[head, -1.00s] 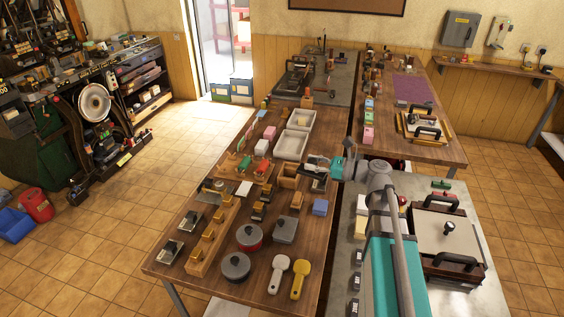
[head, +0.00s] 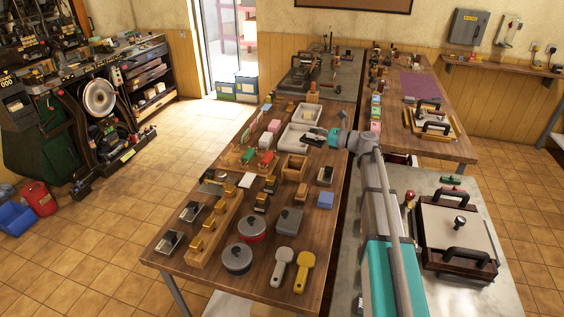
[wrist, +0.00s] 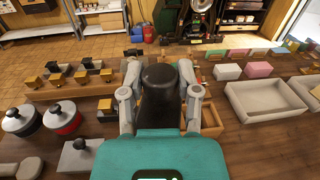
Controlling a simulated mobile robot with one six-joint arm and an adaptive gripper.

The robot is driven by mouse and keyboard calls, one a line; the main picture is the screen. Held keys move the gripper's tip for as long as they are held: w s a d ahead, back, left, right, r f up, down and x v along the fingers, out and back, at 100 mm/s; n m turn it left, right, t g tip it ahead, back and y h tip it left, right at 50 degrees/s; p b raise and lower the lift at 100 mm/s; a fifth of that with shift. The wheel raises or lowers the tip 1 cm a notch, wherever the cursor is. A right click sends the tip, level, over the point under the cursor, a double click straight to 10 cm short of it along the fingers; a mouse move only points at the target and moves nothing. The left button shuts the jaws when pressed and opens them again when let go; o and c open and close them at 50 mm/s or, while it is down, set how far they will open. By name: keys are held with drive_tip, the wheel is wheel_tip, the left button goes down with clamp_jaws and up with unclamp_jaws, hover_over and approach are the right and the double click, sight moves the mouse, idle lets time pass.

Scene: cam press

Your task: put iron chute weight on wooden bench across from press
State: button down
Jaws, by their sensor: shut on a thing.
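My gripper (wrist: 160,98) is shut on a dark, upright cylinder, the iron chute weight (wrist: 160,80), in the wrist view. In the head view my gripper (head: 318,135) is over the wooden bench (head: 205,262), near the grey trays; the weight is hard to make out there. Whether its base touches the bench is hidden by the gripper. The press (head: 97,105), a black machine with a pale round wheel, stands across the floor at the left.
A metal table with a lidded box (head: 458,238) is at the right. The bench's front left corner has bare wood.

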drive_tip(key=w+f+b, duration=0.3)
drive_tip(key=w, duration=0.8)
drive_tip(key=w+a+f+m+t+b, duration=0.1)
drive_tip(key=w+f+b, duration=0.2)
drive_tip(key=w, duration=0.8)
drive_tip(key=w+a+f+h+b, duration=0.1)
drive_tip(key=w+f+b, duration=0.2)
drive_tip(key=w, duration=0.9)
drive_tip(key=shift+f+t+b, duration=0.3)
drive_tip(key=shift+f, duration=0.55)
drive_tip(key=shift+a, duration=0.15)
